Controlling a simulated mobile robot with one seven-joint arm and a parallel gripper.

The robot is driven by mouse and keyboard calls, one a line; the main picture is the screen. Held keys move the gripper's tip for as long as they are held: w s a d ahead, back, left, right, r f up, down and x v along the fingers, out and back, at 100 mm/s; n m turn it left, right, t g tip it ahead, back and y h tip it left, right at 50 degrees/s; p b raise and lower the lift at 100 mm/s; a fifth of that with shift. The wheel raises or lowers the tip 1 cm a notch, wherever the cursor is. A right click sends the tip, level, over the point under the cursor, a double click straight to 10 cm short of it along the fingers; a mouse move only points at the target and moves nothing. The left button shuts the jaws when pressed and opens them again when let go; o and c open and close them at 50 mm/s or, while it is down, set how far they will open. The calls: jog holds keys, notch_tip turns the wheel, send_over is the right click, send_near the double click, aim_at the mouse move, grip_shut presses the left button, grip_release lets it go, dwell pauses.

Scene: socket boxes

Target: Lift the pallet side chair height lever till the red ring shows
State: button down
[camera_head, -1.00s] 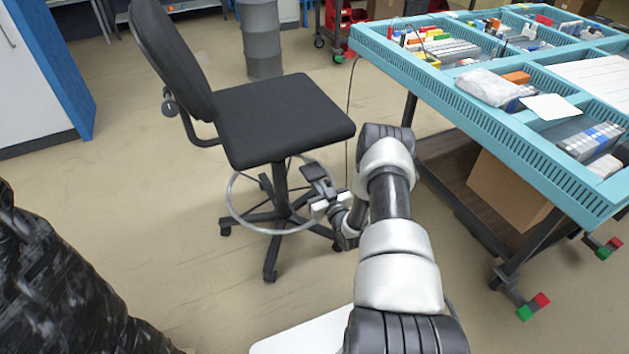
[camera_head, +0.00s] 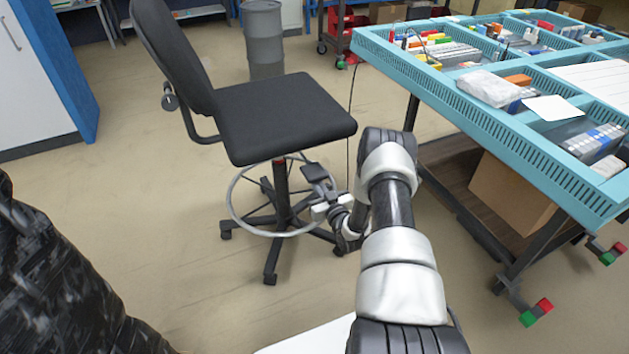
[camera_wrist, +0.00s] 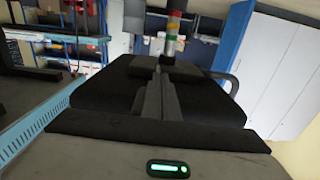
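The black chair (camera_head: 275,110) stands left of the table; its seat also shows in the wrist view (camera_wrist: 105,95). A reddish band shows on the chair's column (camera_head: 281,178) under the seat. My gripper (camera_head: 318,183) is below the seat's right front corner, right of the column, by the foot ring (camera_head: 233,200). In the wrist view its dark fingers (camera_wrist: 160,80) lie close together and point toward the seat. I cannot make out the height lever in either view, so whether the fingers touch it does not show.
A blue table (camera_head: 520,130) with parts trays stands close on the right of my arm. A cardboard box (camera_head: 510,190) sits on its lower shelf. A grey drum (camera_head: 263,40) is behind the chair. A black wrapped object (camera_head: 60,280) is at the near left. Floor left of the chair is clear.

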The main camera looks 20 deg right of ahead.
jog(key=shift+f, duration=0.4)
jog(key=s+p, duration=0.3)
jog(key=s, duration=0.9)
jog(key=shift+d, duration=0.25)
jog(key=shift+p, duration=0.3)
